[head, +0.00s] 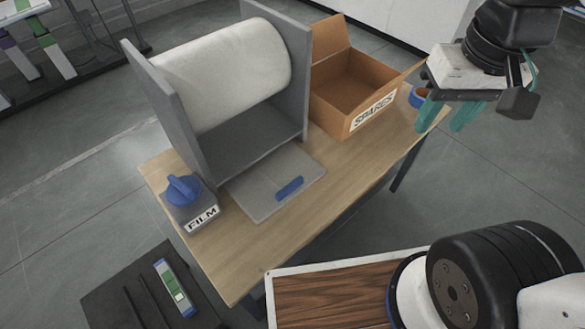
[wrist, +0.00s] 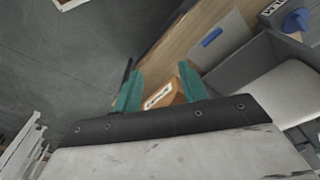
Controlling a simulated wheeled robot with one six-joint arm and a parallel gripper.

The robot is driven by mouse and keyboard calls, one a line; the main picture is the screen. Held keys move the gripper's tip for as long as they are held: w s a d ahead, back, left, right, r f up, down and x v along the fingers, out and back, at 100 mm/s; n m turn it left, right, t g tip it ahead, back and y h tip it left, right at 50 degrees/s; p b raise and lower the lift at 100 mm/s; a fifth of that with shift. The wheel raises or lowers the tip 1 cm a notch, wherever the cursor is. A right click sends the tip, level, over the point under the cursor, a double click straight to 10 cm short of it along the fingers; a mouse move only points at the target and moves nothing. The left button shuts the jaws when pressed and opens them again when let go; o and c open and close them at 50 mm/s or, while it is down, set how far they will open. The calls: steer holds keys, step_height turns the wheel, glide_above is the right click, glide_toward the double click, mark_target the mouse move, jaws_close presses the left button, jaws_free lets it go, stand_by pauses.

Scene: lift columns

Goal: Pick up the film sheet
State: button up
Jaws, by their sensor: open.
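A flat grey sheet (head: 250,197), which looks like the film sheet, lies on the wooden table in front of a large white roll (head: 225,70). A blue bar (head: 289,188) sits on its right part. The sheet (wrist: 234,27) and its blue bar (wrist: 211,37) also show in the wrist view, upper right of centre. My gripper (head: 455,117) has teal fingers, apart and empty, above the table's right end, well away from the sheet. In the wrist view the open fingers (wrist: 158,84) frame part of the cardboard box beyond them.
The roll stands between grey upright panels (head: 165,115). A cardboard box (head: 375,112) labelled SPARES stands open to its right, between sheet and gripper. A grey block labelled FILM (head: 201,220) with a blue knob (head: 183,189) stands left of the sheet. The table (head: 270,250) is bare in front.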

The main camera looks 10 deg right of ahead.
steer(key=w+a+f+m, duration=0.3)
steer(key=w+a+f, duration=0.15)
steer(key=w, duration=0.45)
steer(key=m+g, duration=0.1)
steer(key=m, duration=0.6)
glide_above(290, 186)
steer(key=f, duration=3)
steer(key=shift+w+d+f, duration=0.25)
steer(key=shift+w+d, duration=0.05)
steer(key=shift+d, duration=0.1)
steer(key=shift+s+a+f, duration=0.1)
steer(key=shift+a+f, duration=0.05)
steer(key=shift+f, duration=0.75)
steer(key=shift+s+a+f, duration=0.1)
steer(key=shift+a+f, duration=0.05)
steer(key=shift+f, duration=0.75)
steer(key=shift+s+a+f, duration=0.1)
steer(key=shift+a+f, duration=0.05)
steer(key=shift+f, duration=0.75)
jaws_close()
